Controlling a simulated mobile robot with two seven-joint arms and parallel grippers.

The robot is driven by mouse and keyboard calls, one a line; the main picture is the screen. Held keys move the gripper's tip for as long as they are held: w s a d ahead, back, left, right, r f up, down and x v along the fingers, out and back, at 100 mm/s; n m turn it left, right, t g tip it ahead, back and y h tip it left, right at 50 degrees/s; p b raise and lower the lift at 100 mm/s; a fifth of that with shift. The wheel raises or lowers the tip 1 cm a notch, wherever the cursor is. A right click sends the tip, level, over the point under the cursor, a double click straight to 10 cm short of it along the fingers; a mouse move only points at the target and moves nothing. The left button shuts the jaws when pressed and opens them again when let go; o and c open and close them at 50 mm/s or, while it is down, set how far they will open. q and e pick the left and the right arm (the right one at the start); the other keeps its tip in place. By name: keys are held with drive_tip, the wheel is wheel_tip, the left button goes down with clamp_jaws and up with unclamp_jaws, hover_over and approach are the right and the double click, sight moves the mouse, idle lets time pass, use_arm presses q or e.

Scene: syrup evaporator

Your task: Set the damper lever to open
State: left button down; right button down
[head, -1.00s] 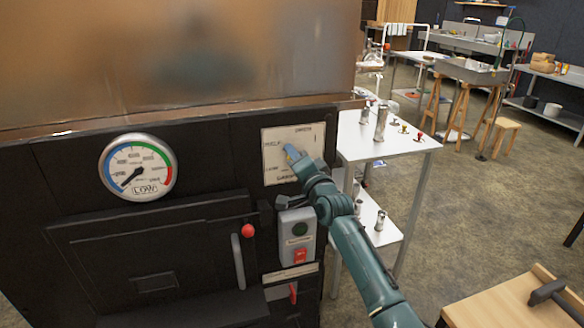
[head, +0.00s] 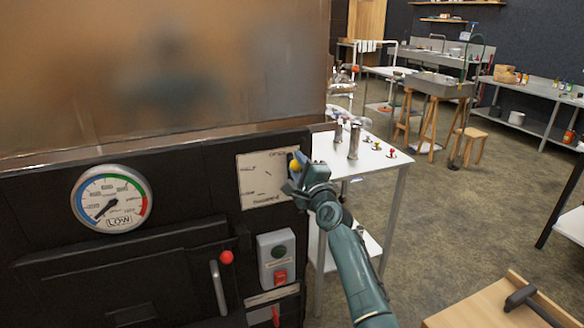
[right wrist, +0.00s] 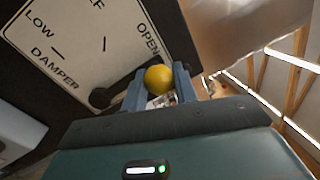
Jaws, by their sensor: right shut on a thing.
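The damper plate (head: 262,190) is a pale panel on the dark evaporator front. It also shows in the right wrist view (right wrist: 75,75), with the words LOW, OPEN and DAMPER. The damper lever (right wrist: 118,90) is dark with a yellow ball knob (right wrist: 160,79); the knob also shows in the head view (head: 294,167). The lever points to the OPEN side, its knob close to that word in the wrist view. My right gripper (right wrist: 160,86) is shut on the knob, one finger on each side. It is at the plate's right edge in the head view (head: 297,168). My left gripper is not in view.
A round gauge (head: 111,198) reads LOW. A white table (head: 376,157) with metal cups stands close at the right.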

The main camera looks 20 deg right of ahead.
drive_tip(key=shift+d+r+m, duration=0.1)
drive_tip(key=shift+d+m, duration=0.25)
drive_tip(key=shift+m, duration=0.05)
drive_tip(key=c, duration=1.1)
unclamp_jaws()
drive_tip(key=s+f+p, duration=0.2)
drive_tip(key=s+p, duration=0.2)
drive_tip(key=s, duration=0.9)
drive_tip(key=shift+d, duration=0.25)
drive_tip(key=shift+f, duration=0.15)
